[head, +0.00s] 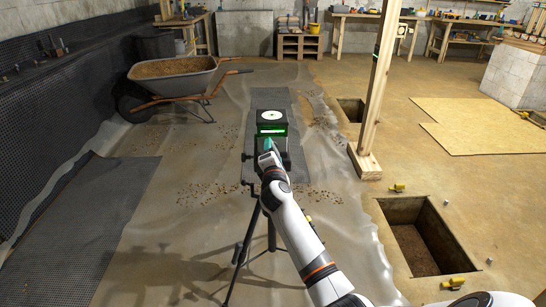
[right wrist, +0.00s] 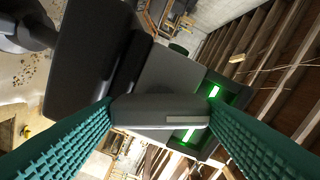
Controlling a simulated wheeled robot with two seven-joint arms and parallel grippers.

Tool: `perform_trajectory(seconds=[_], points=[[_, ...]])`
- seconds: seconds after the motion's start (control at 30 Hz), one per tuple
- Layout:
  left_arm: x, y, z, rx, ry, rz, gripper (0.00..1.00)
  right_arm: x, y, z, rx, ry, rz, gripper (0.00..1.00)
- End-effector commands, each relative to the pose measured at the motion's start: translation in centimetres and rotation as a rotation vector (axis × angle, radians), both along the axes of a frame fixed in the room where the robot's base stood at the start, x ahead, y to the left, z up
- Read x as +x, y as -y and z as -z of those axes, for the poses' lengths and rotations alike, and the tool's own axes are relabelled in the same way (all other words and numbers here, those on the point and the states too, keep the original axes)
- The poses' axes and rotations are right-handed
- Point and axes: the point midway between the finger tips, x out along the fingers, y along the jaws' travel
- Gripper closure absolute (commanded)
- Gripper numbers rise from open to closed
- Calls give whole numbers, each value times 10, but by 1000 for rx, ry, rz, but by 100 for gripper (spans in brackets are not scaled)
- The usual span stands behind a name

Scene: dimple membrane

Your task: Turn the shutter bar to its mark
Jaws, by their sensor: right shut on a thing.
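A dark green box device (head: 271,125) stands on a black tripod, with a white disc on its top and a glowing green strip on its front. My right gripper (head: 267,146) reaches the near side of this device. In the right wrist view its teal ribbed fingers are shut on a grey rounded bar (right wrist: 150,111), which I take to be the shutter bar. A pale stripe lies along the bar's right part. Green glowing lines (right wrist: 215,91) show on the device behind it, on both sides of the bar. My left gripper is not in view.
A wheelbarrow (head: 172,78) stands at the back left. A wooden post (head: 379,85) rises right of the device. An open pit (head: 420,245) and a smaller one (head: 351,109) are in the floor. The tripod legs (head: 244,255) spread below my right arm.

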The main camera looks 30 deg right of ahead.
Motion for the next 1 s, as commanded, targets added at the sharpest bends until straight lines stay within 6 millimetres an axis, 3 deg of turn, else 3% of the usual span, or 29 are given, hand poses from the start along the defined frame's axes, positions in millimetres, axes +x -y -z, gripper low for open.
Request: perform_trajectory(seconds=[0.5, 1.0], points=[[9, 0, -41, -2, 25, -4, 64, 0, -1, 2, 318, 192, 0, 59], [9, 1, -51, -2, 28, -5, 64, 0, 0, 2, 393, 238, 1, 59]])
